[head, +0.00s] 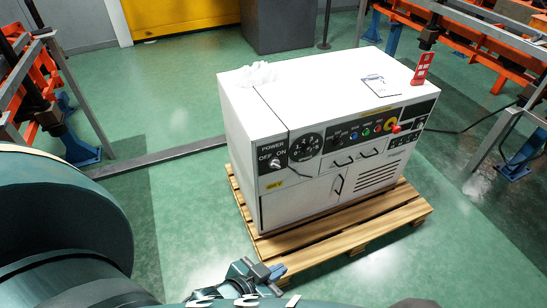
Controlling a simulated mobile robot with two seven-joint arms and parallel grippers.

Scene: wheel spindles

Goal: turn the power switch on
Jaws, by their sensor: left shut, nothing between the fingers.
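The power switch (275,164) is a small knob on the upper left of the front panel of a white cabinet (300,212). The word POWER is above it, with OFF to its left and ON to its right. The knob is too small to tell which label it points to. My left gripper (272,272) is low in the head view, in front of the cabinet and apart from the switch. Its fingers are shut and empty. My right gripper is not in view.
The cabinet stands on a wooden pallet (412,211). A round dial (305,147), coloured buttons and a red-and-yellow knob (393,126) share the panel. A red tag (422,68), a clipboard (381,85) and a crumpled white cloth (255,74) are on top.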

